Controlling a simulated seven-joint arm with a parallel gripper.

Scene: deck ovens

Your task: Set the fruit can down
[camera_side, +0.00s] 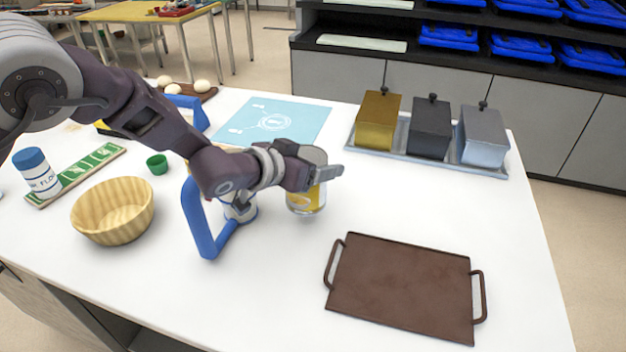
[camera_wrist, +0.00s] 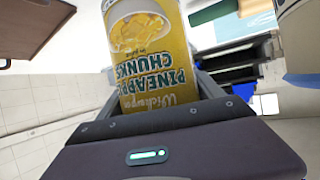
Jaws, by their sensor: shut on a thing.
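The fruit can (camera_side: 306,197) is a metal can with a yellow label. My gripper (camera_side: 318,172) is shut on it near its upper part. The can is roughly upright over the white table, right of the blue-handled frame. I cannot tell whether its base touches the tabletop. In the wrist view the can (camera_wrist: 150,60) fills the space between the fingers, and its label reads pineapple chunks, upside down in the picture.
A brown tray (camera_side: 400,285) with two handles lies at front right. Three lidded canisters (camera_side: 431,127) stand on a rack behind. A wooden bowl (camera_side: 112,212) and a blue-handled frame (camera_side: 203,230) are to the left. A blue sheet (camera_side: 300,113) lies behind. Clear table lies right of the can.

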